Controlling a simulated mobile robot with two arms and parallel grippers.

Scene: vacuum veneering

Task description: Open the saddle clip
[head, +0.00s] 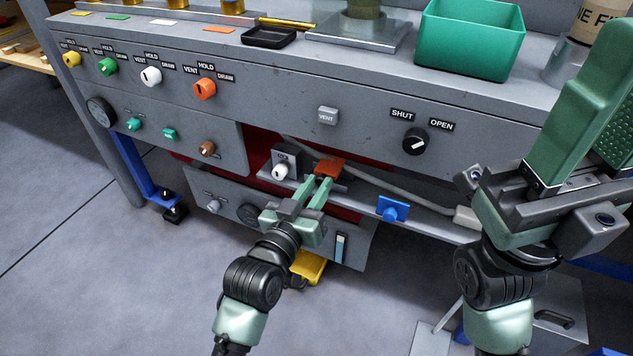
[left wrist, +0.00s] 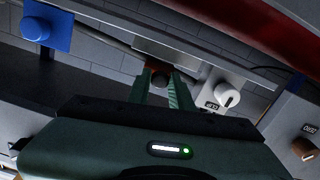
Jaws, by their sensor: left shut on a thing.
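An orange-red block (head: 331,168), which looks to be the saddle clip, sits on a grey bar in the recess under the bench front. My left gripper (head: 318,184) has its green fingers closed on it from the front. In the left wrist view the fingers (left wrist: 171,88) reach up to a dark reddish piece (left wrist: 160,77) at their tips; most of it is hidden. Whether the clip is open or closed I cannot tell. My right gripper (head: 598,90) is raised at the right, large and close to the camera; its jaw gap is not clear.
A grey hose (head: 372,179) runs behind. The bench front has valve knobs and a SHUT/OPEN switch (head: 415,141). A green bin (head: 470,45) stands on top.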

